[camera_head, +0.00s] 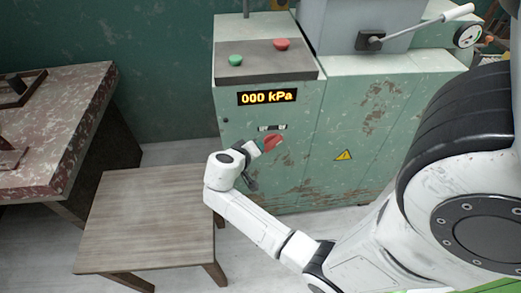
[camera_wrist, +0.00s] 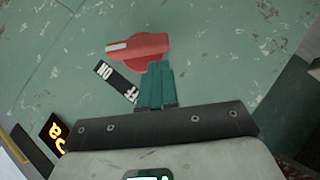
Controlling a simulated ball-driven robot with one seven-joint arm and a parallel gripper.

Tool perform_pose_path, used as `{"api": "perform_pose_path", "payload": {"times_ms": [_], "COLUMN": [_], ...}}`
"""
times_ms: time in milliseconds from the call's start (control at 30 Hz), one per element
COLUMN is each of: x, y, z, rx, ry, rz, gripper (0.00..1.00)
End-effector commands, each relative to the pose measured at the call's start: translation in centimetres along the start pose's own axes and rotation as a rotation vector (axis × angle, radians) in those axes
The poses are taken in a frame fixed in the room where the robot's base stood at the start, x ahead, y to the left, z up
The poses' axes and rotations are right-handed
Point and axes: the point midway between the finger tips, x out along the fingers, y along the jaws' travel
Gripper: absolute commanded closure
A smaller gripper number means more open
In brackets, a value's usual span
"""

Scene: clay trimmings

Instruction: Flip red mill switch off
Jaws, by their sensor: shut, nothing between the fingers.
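The red mill switch (camera_head: 272,142) is a rotary knob on the front of the green cabinet, below the display. In the wrist view the red knob (camera_wrist: 140,47) carries a white mark on its left end. A black label plate (camera_wrist: 118,80) beside it reads "ON"; its other word is partly hidden by my fingers. My gripper (camera_wrist: 155,66) has its teal fingers shut and empty, with the tips at the knob's lower edge. I cannot tell whether they touch it. In the head view my wrist is just left of the knob, and the fingertips are hard to make out.
The green cabinet (camera_head: 335,120) has a display (camera_head: 267,97) reading "000 kPa", with a green button (camera_head: 235,60) and a red button (camera_head: 281,44) on top. A lever (camera_head: 415,27) and gauge (camera_head: 467,35) are at upper right. A wooden table (camera_head: 145,225) stands left of my arm.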

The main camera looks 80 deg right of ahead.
Motion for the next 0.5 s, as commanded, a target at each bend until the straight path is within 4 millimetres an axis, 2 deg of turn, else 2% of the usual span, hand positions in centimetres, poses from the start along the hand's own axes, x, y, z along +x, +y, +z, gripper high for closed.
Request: {"api": "perform_pose_path", "payload": {"times_ms": [200, 500], "x": [1.06, 1.14], "y": [-0.02, -0.01], "z": [1.07, 1.14], "rx": [0.000, 0.001], "ry": [0.001, 0.001], "rz": [0.000, -0.001], "gripper": [1.00, 1.00]}}
